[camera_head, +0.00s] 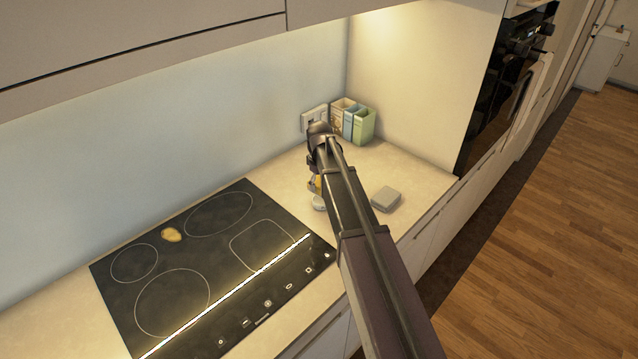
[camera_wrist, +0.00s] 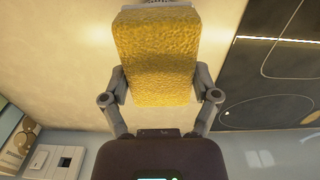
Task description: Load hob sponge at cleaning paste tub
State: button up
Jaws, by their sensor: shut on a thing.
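My gripper (camera_wrist: 160,84) is shut on a yellow, rough-textured sponge (camera_wrist: 155,50), with one finger on each side of it. In the head view, my arm hides most of the gripper, and only a sliver of the sponge (camera_head: 318,185) shows above the counter right of the hob. A small pale round thing, likely the cleaning paste tub (camera_head: 318,203), stands on the counter just below the sponge. Its top is mostly hidden, and I cannot tell whether the sponge touches it. The black hob (camera_head: 232,238) has a yellow-brown smear (camera_head: 172,235) between its rings.
A grey block (camera_head: 386,198) lies on the counter right of my arm. Several upright boxes (camera_head: 353,121) stand in the back corner beside a wall socket (camera_head: 313,117). A tall oven unit (camera_head: 510,75) closes off the right end. Wall cabinets (camera_head: 140,35) overhang the counter.

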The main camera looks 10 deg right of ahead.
jog(key=shift+f+b, duration=1.05)
jog(key=shift+f, duration=0.3)
jog(key=shift+s+f+b, duration=0.1)
jog(key=shift+f+b, duration=0.4)
jog(key=shift+b, duration=0.05)
dwell(1.9)
jog(key=shift+r, duration=0.1)
jog(key=shift+r+p, duration=3.4)
jog(key=shift+p, duration=0.15)
